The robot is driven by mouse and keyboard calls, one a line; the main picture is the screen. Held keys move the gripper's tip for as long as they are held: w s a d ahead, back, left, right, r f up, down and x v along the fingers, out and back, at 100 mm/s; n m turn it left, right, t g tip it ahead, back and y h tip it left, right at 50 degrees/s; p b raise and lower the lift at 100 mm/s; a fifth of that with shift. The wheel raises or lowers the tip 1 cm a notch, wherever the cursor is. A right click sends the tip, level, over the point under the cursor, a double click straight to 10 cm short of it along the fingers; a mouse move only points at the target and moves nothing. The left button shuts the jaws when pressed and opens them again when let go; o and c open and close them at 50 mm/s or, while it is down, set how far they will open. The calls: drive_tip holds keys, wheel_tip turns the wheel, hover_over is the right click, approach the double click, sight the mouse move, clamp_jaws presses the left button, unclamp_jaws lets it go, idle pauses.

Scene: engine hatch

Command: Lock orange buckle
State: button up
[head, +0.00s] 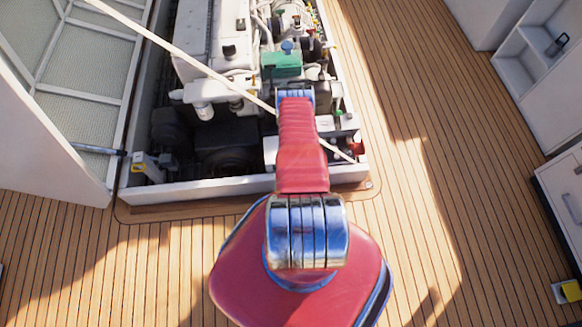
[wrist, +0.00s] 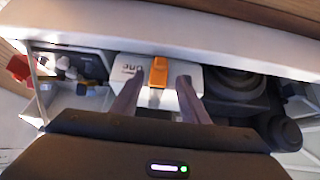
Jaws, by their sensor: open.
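The orange buckle (wrist: 158,72) shows in the wrist view as a short upright strip on a white box with dark lettering (wrist: 128,70). A paler strip runs from its lower end towards my gripper. My gripper (wrist: 160,81) is open, with one dark finger on each side of the buckle and visible gaps between. I cannot tell whether the fingertips touch the box. In the head view my own red arm reaches into the engine hatch and hides the gripper and the buckle.
The hatch's white rim (head: 235,187) runs along the near side, and its light edge (wrist: 170,35) crosses the wrist view. The engine (head: 212,45) fills the far part. The raised hatch lid (head: 75,75) stands at left. A red part (head: 356,147) sits right. Wooden deck (head: 430,220) is clear.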

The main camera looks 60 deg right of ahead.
drive_tip(key=shift+v, duration=2.75)
